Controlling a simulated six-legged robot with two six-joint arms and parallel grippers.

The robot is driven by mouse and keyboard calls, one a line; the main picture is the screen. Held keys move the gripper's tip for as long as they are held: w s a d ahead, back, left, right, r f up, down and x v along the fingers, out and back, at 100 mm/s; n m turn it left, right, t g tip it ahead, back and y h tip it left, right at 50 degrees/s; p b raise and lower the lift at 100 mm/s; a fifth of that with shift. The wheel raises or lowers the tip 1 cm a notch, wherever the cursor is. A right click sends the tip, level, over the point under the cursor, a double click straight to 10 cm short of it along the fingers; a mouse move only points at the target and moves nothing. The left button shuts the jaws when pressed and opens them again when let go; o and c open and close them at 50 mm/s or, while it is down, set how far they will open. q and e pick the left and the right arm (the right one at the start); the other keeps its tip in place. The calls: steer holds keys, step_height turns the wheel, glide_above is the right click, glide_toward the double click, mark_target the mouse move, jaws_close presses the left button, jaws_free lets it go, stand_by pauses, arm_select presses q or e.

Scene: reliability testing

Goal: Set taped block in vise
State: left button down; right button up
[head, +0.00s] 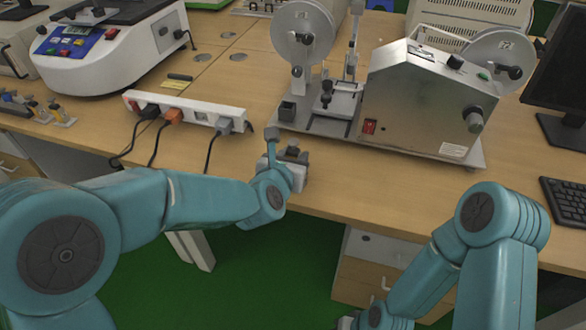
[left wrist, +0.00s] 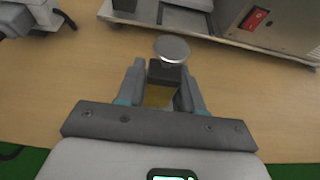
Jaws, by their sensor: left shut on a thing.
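My left gripper (head: 294,152) is over the front edge of the table, in front of the machine. In the left wrist view its fingers (left wrist: 160,92) are shut on a dark block (left wrist: 165,73). A round, shiny metal disc shows above the block in that view. A yellowish patch shows between the fingers; I cannot tell if it is tape or tabletop. The likely vise is the small clamp area (head: 340,100) on the machine's base plate, apart from my gripper.
A metal machine (head: 425,95) with two reels stands behind my left gripper. A white power strip (head: 185,108) with plugs and hanging cables lies to its left. A white instrument (head: 110,50) stands at the back left. A keyboard (head: 568,200) is at right. Bare tabletop lies along the front edge.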

arm_select(q)
step_height(320, 180, down, 3)
steer(key=shift+w+r, duration=0.1)
steer(key=shift+r, duration=0.1)
steer(key=shift+r, duration=0.1)
steer(key=shift+b, duration=0.3)
steer(key=c, duration=0.7)
jaws_free()
